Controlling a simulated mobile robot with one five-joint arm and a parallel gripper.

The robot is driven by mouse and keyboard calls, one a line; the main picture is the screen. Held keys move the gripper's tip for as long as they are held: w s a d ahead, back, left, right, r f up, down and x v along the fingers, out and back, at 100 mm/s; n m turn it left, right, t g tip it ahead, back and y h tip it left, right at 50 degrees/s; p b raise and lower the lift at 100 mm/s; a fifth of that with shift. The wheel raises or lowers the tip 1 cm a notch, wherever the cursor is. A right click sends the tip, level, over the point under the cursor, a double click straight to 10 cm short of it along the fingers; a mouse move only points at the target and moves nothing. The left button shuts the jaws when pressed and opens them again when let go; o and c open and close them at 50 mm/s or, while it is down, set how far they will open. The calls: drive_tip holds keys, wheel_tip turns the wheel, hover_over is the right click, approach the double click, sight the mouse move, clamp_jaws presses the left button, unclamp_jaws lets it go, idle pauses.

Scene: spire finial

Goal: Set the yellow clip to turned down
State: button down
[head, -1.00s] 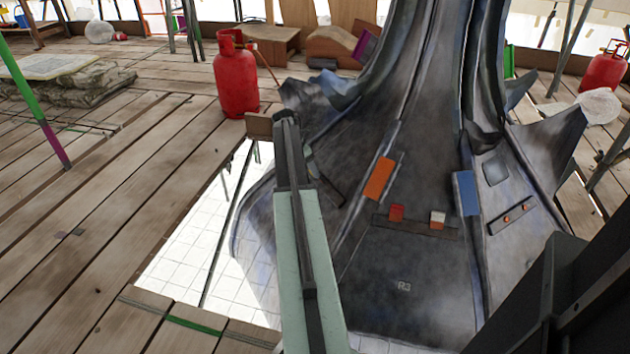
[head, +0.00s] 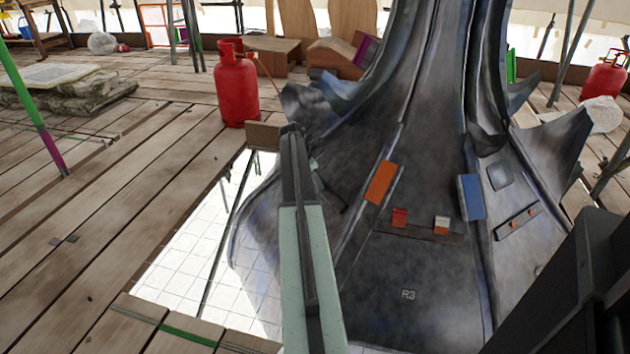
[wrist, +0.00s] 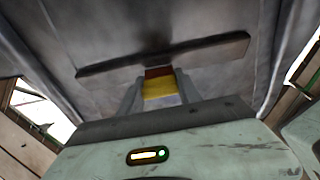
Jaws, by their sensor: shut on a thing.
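In the wrist view, the yellow clip (wrist: 161,92) shows a yellow face with a dark red part above it, just below a dark bar on the grey metal surface. My gripper (wrist: 157,94) has one finger on each side of the clip and is shut on it. The clip's lower end is hidden behind the gripper body. In the head view, my arm reaches to the left flank of the dark spire (head: 415,260). My fingertips and the yellow clip are hidden there.
On the spire's front face are an orange plate (head: 380,182), a blue plate (head: 471,197), a red clip (head: 399,217) and a white-and-orange clip (head: 441,224). A red gas bottle (head: 236,88) stands behind my arm. Planks to the left are mostly clear, beside a floor opening (head: 195,265).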

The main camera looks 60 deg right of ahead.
drive_tip(key=shift+d+r, duration=0.1)
drive_tip(key=shift+d, duration=0.05)
drive_tip(key=shift+s+d+r+t+y+p, duration=0.1)
drive_tip(key=shift+d+r+t+y+p, duration=0.15)
drive_tip(key=shift+y+p, duration=0.4)
drive_tip(key=shift+s+d+t+y+p, duration=0.1)
drive_tip(key=shift+d+t+y+p, duration=0.2)
drive_tip(key=shift+y, duration=0.2)
drive_tip(key=shift+s+d+t+y+p, duration=0.1)
drive_tip(key=shift+t+y+p, duration=0.1)
drive_tip(key=shift+t+y, duration=0.2)
drive_tip(key=y, duration=0.1)
drive_tip(key=t+y, duration=0.1)
drive_tip(key=d+y+b, duration=0.1)
drive_tip(key=shift+s+f+t, duration=0.1)
drive_tip(key=shift+s+t, duration=0.15)
drive_tip(key=shift+s+d+t+y+b, duration=0.1)
drive_tip(key=shift+d+t+y+b, duration=0.1)
drive_tip(key=shift+t+y+b, duration=0.5)
drive_tip(key=shift+y, duration=0.35)
drive_tip(key=c, duration=0.8)
unclamp_jaws()
drive_tip(key=shift+s+g, duration=0.1)
drive_tip(key=shift+g, duration=0.2)
